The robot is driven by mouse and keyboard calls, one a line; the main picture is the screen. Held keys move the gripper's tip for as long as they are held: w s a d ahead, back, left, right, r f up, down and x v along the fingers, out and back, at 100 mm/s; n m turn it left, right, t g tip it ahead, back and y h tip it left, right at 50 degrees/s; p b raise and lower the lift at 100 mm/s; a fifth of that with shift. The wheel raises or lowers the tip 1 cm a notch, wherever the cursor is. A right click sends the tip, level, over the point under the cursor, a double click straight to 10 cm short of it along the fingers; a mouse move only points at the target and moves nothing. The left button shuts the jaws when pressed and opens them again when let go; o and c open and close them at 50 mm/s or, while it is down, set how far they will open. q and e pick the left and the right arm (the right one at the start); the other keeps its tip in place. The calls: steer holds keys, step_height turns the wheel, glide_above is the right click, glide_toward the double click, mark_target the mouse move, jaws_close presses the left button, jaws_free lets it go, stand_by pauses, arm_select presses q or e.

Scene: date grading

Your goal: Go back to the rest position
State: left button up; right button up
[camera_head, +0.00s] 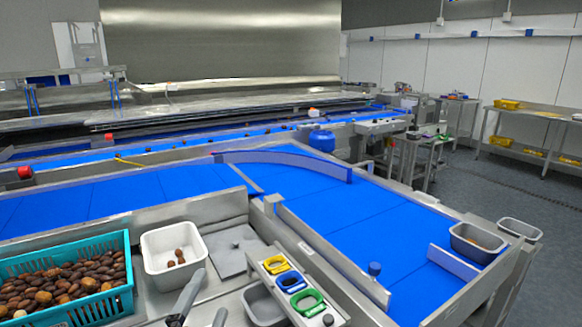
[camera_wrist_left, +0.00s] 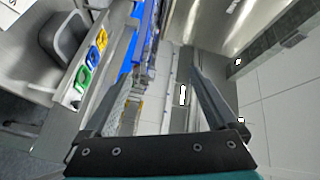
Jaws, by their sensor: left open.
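My left gripper (camera_head: 209,291) shows at the bottom edge of the head view, its two dark fingers apart with nothing between them. It is in front of the white tray and to the right of the teal crate, apart from both as far as I can see. In the left wrist view the same gripper (camera_wrist_left: 163,76) has its fingers spread and empty, with floor and equipment beyond. My right gripper is not in view.
A teal crate (camera_head: 126,272) of dates stands at the left. A white tray (camera_head: 146,244) holds a few dates. A rack (camera_head: 268,258) carries blue, yellow and green rings beside a grey bin (camera_head: 258,301). The blue belt (camera_head: 330,200) nearby is mostly bare.

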arm_select(q)
steer(key=s+a+f+n+g, duration=0.3)
steer(key=s+f+n+g, duration=1.05)
steer(key=s+f, duration=0.75)
step_height(320, 180, down, 23)
steer(key=s+g, duration=0.2)
steer(key=s, duration=0.1)
steer(key=s+a+f+m+y+b, duration=0.1)
steer(key=s+a+f, duration=0.1)
steer(key=s+f, duration=1)
steer(key=shift+s+a+f+g, duration=0.25)
steer(key=shift+s+a+g, duration=0.15)
steer(key=shift+s, duration=0.75)
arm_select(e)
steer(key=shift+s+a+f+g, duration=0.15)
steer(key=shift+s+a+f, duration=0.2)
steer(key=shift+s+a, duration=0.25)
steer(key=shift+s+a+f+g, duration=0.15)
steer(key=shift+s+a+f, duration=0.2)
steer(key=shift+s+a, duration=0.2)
